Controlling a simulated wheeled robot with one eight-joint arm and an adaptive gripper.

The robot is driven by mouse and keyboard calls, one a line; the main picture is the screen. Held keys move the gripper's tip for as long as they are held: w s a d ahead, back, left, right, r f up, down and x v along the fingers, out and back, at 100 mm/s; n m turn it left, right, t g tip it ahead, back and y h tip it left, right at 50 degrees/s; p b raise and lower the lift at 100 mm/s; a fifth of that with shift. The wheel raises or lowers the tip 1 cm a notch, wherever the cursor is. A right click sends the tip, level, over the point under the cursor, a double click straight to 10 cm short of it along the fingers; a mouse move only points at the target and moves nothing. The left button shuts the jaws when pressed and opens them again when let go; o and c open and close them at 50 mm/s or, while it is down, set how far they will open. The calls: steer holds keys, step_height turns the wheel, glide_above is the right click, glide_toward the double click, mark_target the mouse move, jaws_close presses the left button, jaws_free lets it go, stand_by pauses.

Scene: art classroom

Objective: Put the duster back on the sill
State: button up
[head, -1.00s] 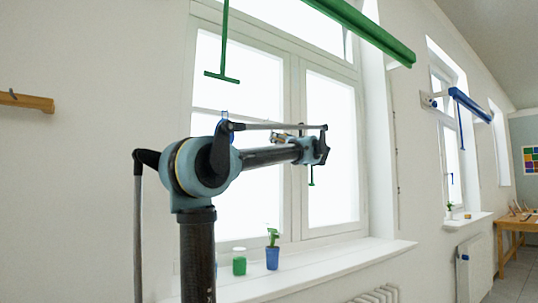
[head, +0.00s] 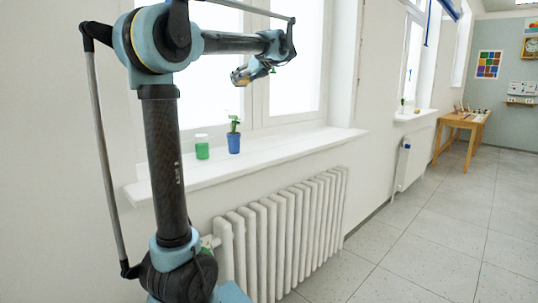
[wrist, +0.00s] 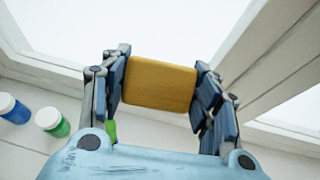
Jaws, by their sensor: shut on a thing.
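The duster shows in the wrist view as a yellow-brown block (wrist: 160,84) held crosswise between the two fingers of my gripper (wrist: 160,88). My gripper is shut on it, with a finger pressed against each end. In the head view my gripper (head: 243,76) hangs in front of the bright window, above the white sill (head: 300,149) and apart from it. The duster is too small there to make out clearly.
On the sill stand a green jar with a white lid (head: 202,147) and a plant in a blue pot (head: 234,143). The sill right of the pot is clear. A radiator (head: 290,235) stands below.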

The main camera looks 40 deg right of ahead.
steer(key=s+d+f+g, duration=0.2)
steer(key=s+f, duration=0.2)
steer(key=f, duration=0.3)
steer(key=s+d+f+g+h, duration=0.1)
steer(key=s+d+f+g, duration=0.1)
steer(key=f, duration=0.6)
steer(key=s+d+f+m+g, duration=0.1)
steer(key=s+d+f+g, duration=0.1)
steer(key=s+f+g, duration=0.2)
steer(key=shift+s+f+h, duration=0.15)
steer(key=shift+s+f, duration=0.2)
steer(key=shift+f, duration=0.3)
steer(key=shift+s+f+h, duration=0.1)
steer(key=shift+s+f, duration=0.25)
steer(key=shift+f, duration=0.25)
steer(key=shift+s+f+h, duration=0.15)
steer(key=shift+s+f, duration=0.2)
steer(key=shift+f, duration=2.65)
steer(key=o, duration=1.1)
